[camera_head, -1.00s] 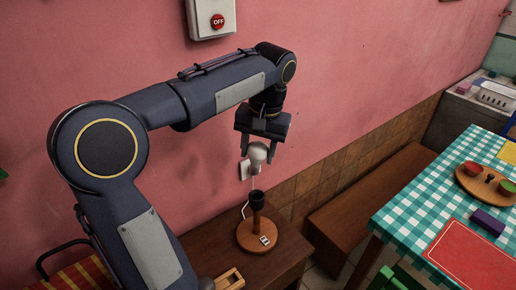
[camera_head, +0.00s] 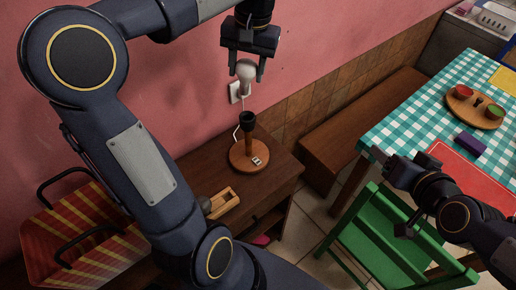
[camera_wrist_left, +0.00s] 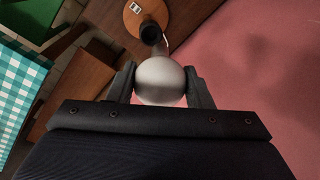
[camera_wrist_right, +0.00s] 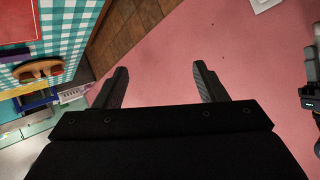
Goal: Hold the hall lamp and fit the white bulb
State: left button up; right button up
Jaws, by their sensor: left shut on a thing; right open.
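The white bulb (camera_head: 246,72) is held between the fingers of my left gripper (camera_head: 246,68), above the lamp in the head view. It also fills the middle of the left wrist view (camera_wrist_left: 160,80) between both fingers. The hall lamp (camera_head: 248,143) stands upright on the brown cabinet, with a round wooden base, a wooden stem and a black open socket (camera_head: 248,119) on top. The bulb is apart from the socket, with a clear gap. My right gripper (camera_head: 382,155) is near the table edge, far from the lamp. It is open and empty in the right wrist view (camera_wrist_right: 161,85).
The brown cabinet (camera_head: 275,182) has a small wooden box (camera_head: 222,203) near its front. A green chair (camera_head: 372,235) and a checkered table (camera_head: 395,138) stand at the right, close to my right arm. A wooden bench (camera_head: 350,115) runs along the pink wall.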

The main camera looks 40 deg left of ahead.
jog(key=w+a+f+n+y, duration=0.1)
jog(key=a+f+n, duration=0.1)
jog(key=a, duration=0.7)
jog(key=n+t+y, duration=0.2)
jog(key=n+y, duration=0.3)
jog(key=y, duration=0.1)
send_near(246, 119)
jog(key=x, duration=1)
jog(key=shift+w+a, duration=0.2)
grip_shut()
